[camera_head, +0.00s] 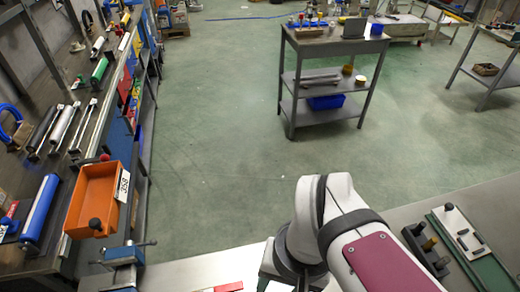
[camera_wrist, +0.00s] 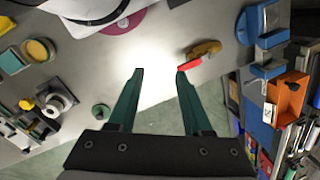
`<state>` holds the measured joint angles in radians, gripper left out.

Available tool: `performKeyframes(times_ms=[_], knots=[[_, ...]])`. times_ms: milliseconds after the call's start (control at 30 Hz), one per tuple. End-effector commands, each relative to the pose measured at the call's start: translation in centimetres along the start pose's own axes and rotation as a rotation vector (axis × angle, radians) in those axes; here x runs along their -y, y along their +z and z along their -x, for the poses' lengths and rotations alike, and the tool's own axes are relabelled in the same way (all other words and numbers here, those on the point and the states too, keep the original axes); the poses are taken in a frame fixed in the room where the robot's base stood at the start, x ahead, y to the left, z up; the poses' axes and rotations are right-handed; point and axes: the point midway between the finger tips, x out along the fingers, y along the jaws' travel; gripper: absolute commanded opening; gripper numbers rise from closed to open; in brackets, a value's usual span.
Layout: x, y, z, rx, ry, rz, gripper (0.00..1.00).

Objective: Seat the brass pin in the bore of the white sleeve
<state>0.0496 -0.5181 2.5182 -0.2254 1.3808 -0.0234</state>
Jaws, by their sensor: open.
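A white ring-shaped part, seemingly the sleeve (camera_wrist: 57,101), sits by a dark fixture at the left of the wrist view; its hole faces the camera. A small yellow piece (camera_wrist: 27,104) stands beside it and may be the brass pin, but I cannot be sure. My arm hides the gripper in the head view.
A red-and-brown tool (camera_wrist: 205,48) lies near the right fingertip. A blue vise (camera_wrist: 262,38) and an orange bin (camera_wrist: 287,102) are farther right. A round yellow-topped tin (camera_wrist: 38,50) and a small green knob (camera_wrist: 101,111) are at the left. Bare grey bench lies around the fingertips.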

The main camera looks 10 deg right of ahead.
Motion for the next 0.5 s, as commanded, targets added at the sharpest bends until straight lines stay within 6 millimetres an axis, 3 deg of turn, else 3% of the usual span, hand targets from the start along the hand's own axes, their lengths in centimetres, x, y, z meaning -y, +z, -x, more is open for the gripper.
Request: performKeyframes(times_ms=[33,133,433,500], knots=[[0.0,1.0,-0.5,0.005,-0.001,0.007,0.39],[-0.1,1.6,-0.7,0.01,-0.001,0.002,0.37],[-0.1,1.3,-0.7,0.007,0.0,0.006,0.37],[-0.3,0.1,-0.5,-0.011,0.007,0.069,0.37]])
